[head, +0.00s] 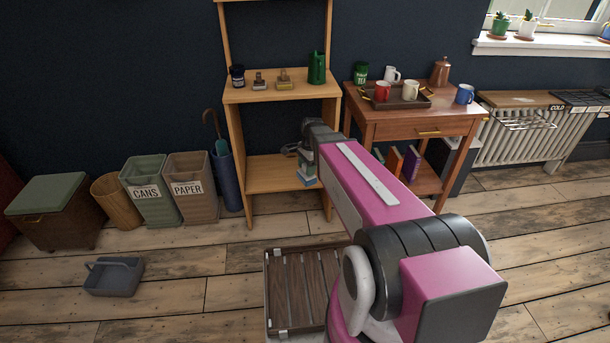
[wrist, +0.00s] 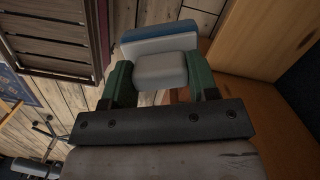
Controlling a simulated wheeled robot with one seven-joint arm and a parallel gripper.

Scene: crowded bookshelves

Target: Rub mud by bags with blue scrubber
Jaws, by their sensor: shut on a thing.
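My gripper (wrist: 160,72) is shut on the blue scrubber (wrist: 158,32), which has a pale grey-white body and grip and a blue layer at its far end. The two green fingers press its grip from both sides in the wrist view. In the head view my gripper (head: 307,163) is at the lower shelf of the light wooden rack, with the scrubber's blue end (head: 309,182) low by the shelf's front right. I cannot tell whether the scrubber touches anything. I cannot make out the mud or bags; my arm hides part of the rack's right side.
The light wooden rack (head: 262,172) has a right post close to my arm. A brown side table (head: 423,120) with a tray and mugs stands to its right. Bins (head: 192,188) stand left. A slatted wooden thing (head: 306,285) is below my arm. Floor at front left is mostly clear.

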